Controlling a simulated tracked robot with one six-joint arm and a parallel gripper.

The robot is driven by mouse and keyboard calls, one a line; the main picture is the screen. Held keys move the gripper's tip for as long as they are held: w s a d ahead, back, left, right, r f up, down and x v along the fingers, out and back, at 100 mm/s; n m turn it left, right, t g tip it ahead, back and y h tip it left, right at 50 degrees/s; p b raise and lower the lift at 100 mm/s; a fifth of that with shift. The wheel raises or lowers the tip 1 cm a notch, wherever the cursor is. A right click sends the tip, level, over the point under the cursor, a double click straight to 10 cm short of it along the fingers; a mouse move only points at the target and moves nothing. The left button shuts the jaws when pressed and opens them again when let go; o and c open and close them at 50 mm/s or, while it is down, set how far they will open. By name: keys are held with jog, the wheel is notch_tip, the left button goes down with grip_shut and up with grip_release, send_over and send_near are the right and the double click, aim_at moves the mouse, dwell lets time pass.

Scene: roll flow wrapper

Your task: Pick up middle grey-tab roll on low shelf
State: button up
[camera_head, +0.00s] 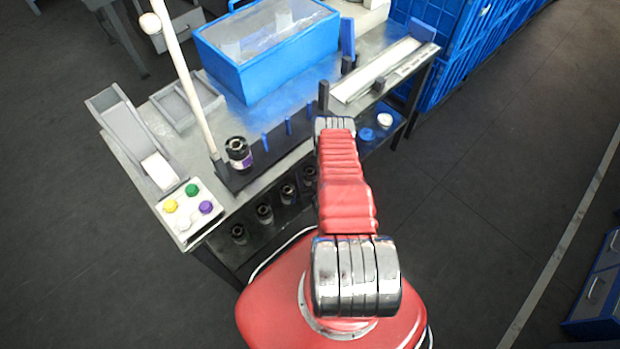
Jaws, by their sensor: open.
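Several dark rolls stand in a slanting row on the low shelf (275,236) under the front edge of the metal table. One is at the near left (238,232), followed by a second (264,213), a third (288,192) and a fourth (310,174) close to my red arm. Their tab colours are too small to tell, so I cannot pick out the grey-tab one. My arm reaches over the table's front edge, right of these rolls. My gripper is not visible; the arm's far end hides whatever is below it.
A dark roll with a purple label (238,154) stands on the black rack on the tabletop, beside a tall pale pole (182,75). A button box (190,212) sits at the left corner. A blue bin (265,50) stands behind.

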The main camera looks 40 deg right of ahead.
jog(key=c, duration=1.4)
